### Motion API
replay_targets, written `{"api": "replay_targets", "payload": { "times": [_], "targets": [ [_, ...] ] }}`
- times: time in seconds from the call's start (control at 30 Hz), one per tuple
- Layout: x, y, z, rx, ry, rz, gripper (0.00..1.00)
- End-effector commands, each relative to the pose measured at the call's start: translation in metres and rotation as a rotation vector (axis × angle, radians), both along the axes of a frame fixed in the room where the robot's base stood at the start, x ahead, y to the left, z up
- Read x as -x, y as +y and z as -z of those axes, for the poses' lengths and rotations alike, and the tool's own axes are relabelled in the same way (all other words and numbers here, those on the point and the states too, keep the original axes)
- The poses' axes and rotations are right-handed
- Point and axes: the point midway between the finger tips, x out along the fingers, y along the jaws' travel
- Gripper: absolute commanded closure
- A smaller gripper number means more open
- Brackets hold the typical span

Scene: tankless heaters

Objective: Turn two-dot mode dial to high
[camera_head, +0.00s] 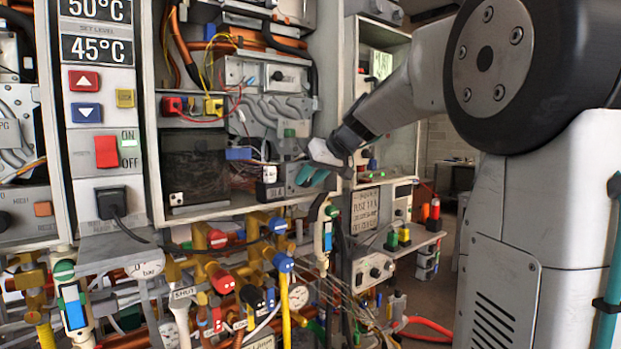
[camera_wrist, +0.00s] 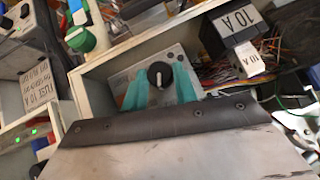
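A round black dial (camera_wrist: 160,75) with a pale pointer mark sits on a grey plate in a recessed box in the wrist view. The pointer is near upright in that picture. My gripper (camera_wrist: 160,93) has its teal fingers on either side of the dial, apart, with nothing held that I can see. The gaps to the dial look narrow, and contact is hard to judge. In the head view my gripper (camera_head: 312,176) is at the lower right of the middle heater cabinet, and it hides the dial there. A white plate with two dots (camera_head: 176,198) is at this cabinet's lower left.
A black box marked 10 A (camera_wrist: 237,36) and loose wires lie beside the dial's box. The cabinet's pale wall (camera_wrist: 85,92) borders the recess. Coloured valves and pipes (camera_head: 230,270) crowd the space below. Another dial (camera_head: 278,76) is higher in the cabinet.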

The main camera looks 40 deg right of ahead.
Motion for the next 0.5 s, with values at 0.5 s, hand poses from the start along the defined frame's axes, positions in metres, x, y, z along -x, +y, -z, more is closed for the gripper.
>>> {"api": "replay_targets", "payload": {
  "times": [0.5],
  "targets": [
    [0.0002, -0.0055, 0.0031, -0.396, 0.015, 0.0, 0.94]
  ]
}}
